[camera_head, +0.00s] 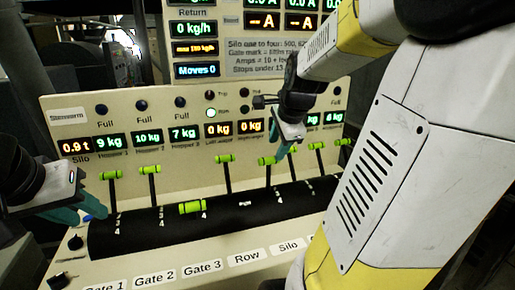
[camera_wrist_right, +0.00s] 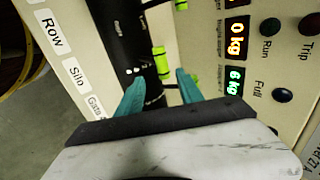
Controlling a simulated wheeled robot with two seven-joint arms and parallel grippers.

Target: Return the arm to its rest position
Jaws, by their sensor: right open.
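My right arm (camera_head: 395,150) comes in from the right and crosses much of the head view. My right gripper (camera_head: 285,145) hangs in front of the panel near the right-hand levers. In the right wrist view its teal fingers (camera_wrist_right: 160,88) are apart, with a green-handled lever (camera_wrist_right: 160,65) visible beyond the gap; I see no grip on it. My left gripper (camera_head: 78,207) is at the left edge by the console's left end. Its teal fingers point right, and their gap is unclear.
The console (camera_head: 170,255) carries a row of green-handled levers in a black curved slot cover (camera_head: 270,210). One lever (camera_head: 192,207) is tipped toward me; the others stand higher. Behind is an upright panel (camera_head: 75,100) with displays. Gate labels line the front.

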